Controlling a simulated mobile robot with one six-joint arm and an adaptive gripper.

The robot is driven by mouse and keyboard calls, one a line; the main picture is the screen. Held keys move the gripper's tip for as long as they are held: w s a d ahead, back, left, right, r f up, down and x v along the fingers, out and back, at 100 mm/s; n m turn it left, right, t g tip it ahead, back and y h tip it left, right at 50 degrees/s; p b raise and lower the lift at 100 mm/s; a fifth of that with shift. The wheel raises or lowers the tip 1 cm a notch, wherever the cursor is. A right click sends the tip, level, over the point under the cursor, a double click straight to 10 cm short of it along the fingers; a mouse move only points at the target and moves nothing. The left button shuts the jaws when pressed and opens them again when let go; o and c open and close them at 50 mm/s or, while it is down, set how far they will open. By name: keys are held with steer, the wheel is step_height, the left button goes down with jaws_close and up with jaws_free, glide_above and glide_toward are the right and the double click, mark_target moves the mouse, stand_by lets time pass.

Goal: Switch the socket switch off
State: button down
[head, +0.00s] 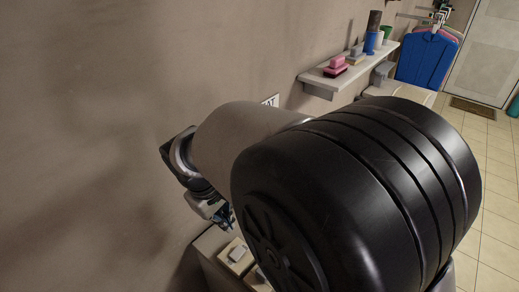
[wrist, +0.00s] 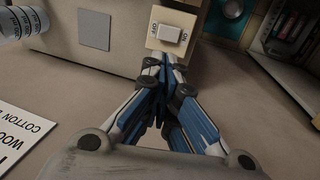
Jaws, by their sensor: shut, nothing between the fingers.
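The socket switch (wrist: 169,33) is a pale rocker on a cream plate (wrist: 158,43) near the top of the wrist view. In the head view my gripper (head: 228,217) is partly hidden by my arm, above a switch plate (head: 237,256) at the bottom.
In the head view, a shelf (head: 320,80) carries a pink item and cups; tiled floor lies right.

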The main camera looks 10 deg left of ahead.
steer(key=b, duration=0.5)
glide_toward(238, 246)
steer(key=x, duration=0.6)
steer(key=shift+a+f, duration=0.25)
steer(key=shift+f, duration=0.2)
steer(key=shift+p, duration=0.3)
steer(key=shift+d+p, duration=0.1)
steer(key=shift+p, duration=0.55)
steer(key=p, duration=0.1)
steer(key=g+y+p, duration=0.1)
steer(key=p, duration=0.1)
steer(key=shift+w+d+f+g, duration=0.2)
steer(key=shift+w+g, duration=0.05)
steer(key=shift+g, duration=0.05)
steer(key=shift+w+f+g+p, duration=0.15)
steer(key=shift+f+g+p, duration=0.15)
steer(key=shift+p, duration=0.3)
steer(key=shift+d+f, duration=0.15)
steer(key=shift+f, duration=0.1)
